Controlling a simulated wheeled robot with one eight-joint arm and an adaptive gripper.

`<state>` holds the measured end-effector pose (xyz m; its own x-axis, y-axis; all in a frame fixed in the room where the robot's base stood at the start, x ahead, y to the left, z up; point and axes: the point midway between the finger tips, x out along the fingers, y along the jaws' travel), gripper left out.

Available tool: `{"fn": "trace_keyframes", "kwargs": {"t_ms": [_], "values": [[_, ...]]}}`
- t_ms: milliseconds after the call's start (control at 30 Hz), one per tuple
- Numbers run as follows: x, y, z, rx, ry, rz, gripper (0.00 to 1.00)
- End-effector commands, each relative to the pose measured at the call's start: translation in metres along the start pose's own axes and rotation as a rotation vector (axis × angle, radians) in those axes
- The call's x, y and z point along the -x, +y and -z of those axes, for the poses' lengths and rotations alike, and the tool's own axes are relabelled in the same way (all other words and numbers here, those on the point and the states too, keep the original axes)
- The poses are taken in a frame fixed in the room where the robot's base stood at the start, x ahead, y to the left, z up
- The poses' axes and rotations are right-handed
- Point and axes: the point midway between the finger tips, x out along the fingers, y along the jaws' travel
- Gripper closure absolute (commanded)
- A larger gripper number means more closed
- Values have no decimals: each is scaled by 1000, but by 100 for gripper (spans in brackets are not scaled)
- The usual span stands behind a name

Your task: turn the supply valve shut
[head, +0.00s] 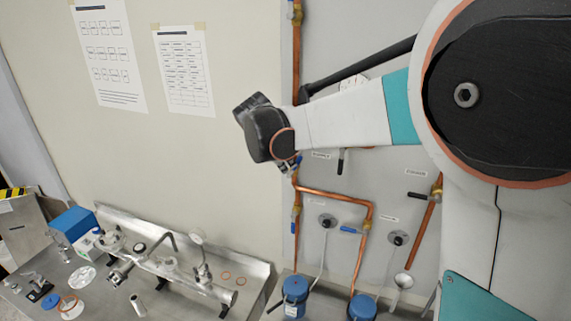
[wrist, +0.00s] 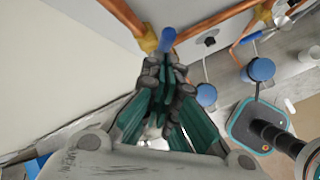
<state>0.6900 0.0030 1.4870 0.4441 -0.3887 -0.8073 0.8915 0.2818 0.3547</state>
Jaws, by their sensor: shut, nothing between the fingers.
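Copper pipes with small lever valves run up the grey panel, and I cannot read which label names the supply valve. In the wrist view a blue valve handle (wrist: 168,38) on a brass valve body (wrist: 149,42) stands just beyond my gripper (wrist: 167,66). The fingers are shut with nothing between them. Whether the fingertips touch the handle is unclear. In the head view my gripper (head: 290,165) is at the left vertical copper pipe (head: 295,238), by a pipe bend. My wrist hides most of the valve there.
Blue-topped containers (head: 294,288) stand below the pipes. A steel bench (head: 250,285) with a metal pipe assembly (head: 165,268) is at lower left. The wall left of my gripper is clear except for papers (head: 183,70).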

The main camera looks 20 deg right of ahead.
Motion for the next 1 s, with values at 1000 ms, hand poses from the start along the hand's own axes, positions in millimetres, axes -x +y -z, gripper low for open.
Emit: {"fn": "trace_keyframes", "kwargs": {"t_ms": [1000], "values": [[-3,-11,-8,-112,105,-110,100]]}}
